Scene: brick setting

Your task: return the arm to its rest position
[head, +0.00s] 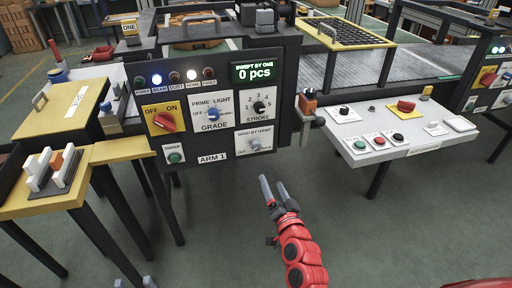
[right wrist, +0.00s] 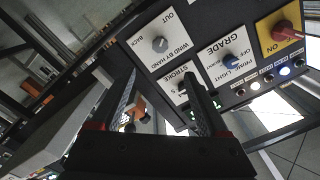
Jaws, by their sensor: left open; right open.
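My right gripper (head: 267,190) is in front of and below the ARM 1 panel (head: 190,83) in the head view, its grey fingers pointing up toward the panel. It is open, with nothing between its fingers. In the right wrist view its two dark fingers (right wrist: 160,100) stand apart, with the STROKE plate (right wrist: 180,85) and the panel edge beyond them. No contact with the panel shows. My left gripper (head: 134,283) shows only as two separate light tips at the bottom edge; the rest is out of frame.
A yellow-edged stand (head: 60,204) holds white and orange pieces at left. An orange-topped part (head: 308,101) projects beside the panel's right edge. A grey button desk (head: 440,150) stands at right. The floor below the panel is clear around my right arm.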

